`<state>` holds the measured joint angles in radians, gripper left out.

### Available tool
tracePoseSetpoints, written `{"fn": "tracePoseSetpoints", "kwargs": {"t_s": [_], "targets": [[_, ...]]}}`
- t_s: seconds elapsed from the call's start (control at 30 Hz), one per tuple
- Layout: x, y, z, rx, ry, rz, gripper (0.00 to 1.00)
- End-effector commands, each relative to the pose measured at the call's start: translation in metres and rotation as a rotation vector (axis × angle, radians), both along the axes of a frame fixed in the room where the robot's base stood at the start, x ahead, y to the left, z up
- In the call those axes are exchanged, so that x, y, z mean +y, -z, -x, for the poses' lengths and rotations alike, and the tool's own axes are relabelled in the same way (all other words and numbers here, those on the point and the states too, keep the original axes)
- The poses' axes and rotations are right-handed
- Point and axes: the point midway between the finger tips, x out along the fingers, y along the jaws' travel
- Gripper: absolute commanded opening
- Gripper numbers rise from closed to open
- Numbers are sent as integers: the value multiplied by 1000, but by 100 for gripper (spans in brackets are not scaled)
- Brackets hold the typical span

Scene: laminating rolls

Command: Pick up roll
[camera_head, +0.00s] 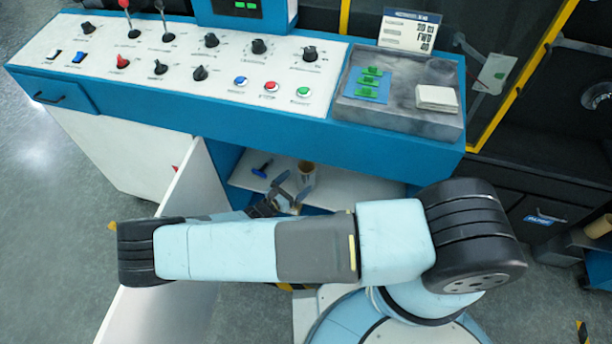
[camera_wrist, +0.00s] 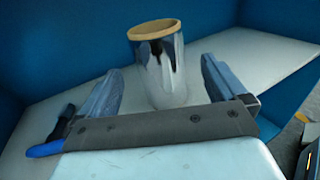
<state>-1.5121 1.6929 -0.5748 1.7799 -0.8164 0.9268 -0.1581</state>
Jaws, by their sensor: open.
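The roll (camera_wrist: 162,72) is a short upright cylinder with a tan rim and a shiny grey side, standing on the white shelf inside the open cabinet. In the head view the roll (camera_head: 306,167) shows as a small brown cylinder just beyond my fingers. My gripper (camera_head: 295,185) is open and reaches into the cabinet. In the wrist view my gripper (camera_wrist: 161,75) has one finger on each side of the roll in the picture, with visible gaps. The roll's lower front is partly hidden by the gripper body in the head view.
A blue-handled tool (camera_head: 261,169) lies on the shelf left of the roll; its blue end (camera_wrist: 46,149) shows beside my gripper. The open white cabinet door (camera_head: 192,200) stands to the left. The blue control console (camera_head: 250,115) overhangs the shelf. Blue cabinet walls (camera_wrist: 60,45) close in behind.

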Motion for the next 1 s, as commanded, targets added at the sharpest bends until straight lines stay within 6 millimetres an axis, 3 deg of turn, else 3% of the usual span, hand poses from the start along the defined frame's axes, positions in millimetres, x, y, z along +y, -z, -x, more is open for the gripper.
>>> {"fn": "tracePoseSetpoints", "kwargs": {"t_s": [0.2, 0.47, 0.8, 1.0], "targets": [[-18, 0, -19, -1, -1, 0, 98], [-26, 0, -27, -1, -2, 0, 98], [-54, 0, -57, -1, -2, -1, 98], [-57, 1, -60, 0, -3, -1, 98]]}}
